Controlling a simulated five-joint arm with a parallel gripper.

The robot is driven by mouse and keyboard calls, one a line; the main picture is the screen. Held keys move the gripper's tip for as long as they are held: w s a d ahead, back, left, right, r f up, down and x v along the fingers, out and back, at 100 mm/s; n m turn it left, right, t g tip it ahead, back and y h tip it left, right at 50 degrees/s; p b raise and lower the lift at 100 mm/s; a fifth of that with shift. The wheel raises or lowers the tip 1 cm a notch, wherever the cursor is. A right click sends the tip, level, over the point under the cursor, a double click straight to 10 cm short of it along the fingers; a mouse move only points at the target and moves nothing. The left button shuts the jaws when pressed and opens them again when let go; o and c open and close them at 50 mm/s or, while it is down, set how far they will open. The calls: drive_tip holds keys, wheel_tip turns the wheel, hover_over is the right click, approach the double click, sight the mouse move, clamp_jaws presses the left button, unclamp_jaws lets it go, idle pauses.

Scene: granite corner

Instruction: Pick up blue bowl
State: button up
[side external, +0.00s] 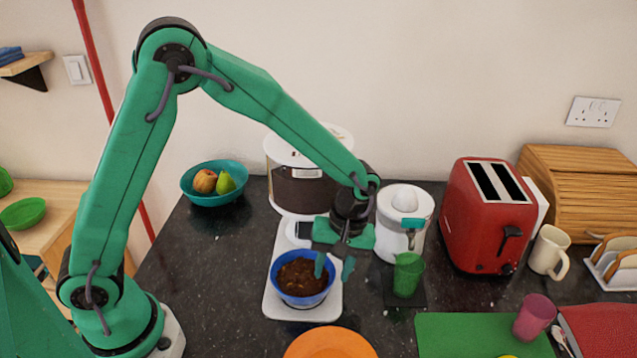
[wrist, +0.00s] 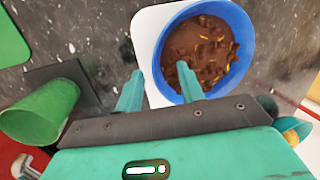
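The blue bowl (side external: 303,301) stands upright on a white kitchen scale (side external: 332,301) and holds a brown, chunky food. In the wrist view the bowl (wrist: 249,42) is at the top right, with the food and orange bits inside. My gripper (side external: 335,268) is at the bowl's right edge in the side view, fingers pointing down. One finger overlaps the bowl's near edge and the other lies outside the bowl. I cannot tell whether either finger touches it.
A green cup (side external: 408,276) on a dark coaster stands right of my gripper, close by. A white juicer (side external: 404,210) and a dark-banded appliance (side external: 300,188) stand behind. An orange plate (side external: 330,344) lies in front. A teal fruit bowl (side external: 215,196) is back left; bare counter lies left of the scale.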

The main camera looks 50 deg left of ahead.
clamp_jaws()
drive_tip(key=shift+r, duration=0.15)
idle(0.4)
drive_tip(key=shift+r, duration=0.6)
drive_tip(key=r, duration=0.3)
drive_tip(key=shift+s+d+r, duration=0.1)
drive_tip(key=shift+s+d, duration=0.15)
drive_tip(key=s+d+r, duration=0.6)
drive_tip(key=s+d, duration=0.1)
drive_tip(key=s, duration=0.1)
drive_tip(key=shift+s+r+y, duration=0.2)
drive_tip(key=shift+y, duration=0.1)
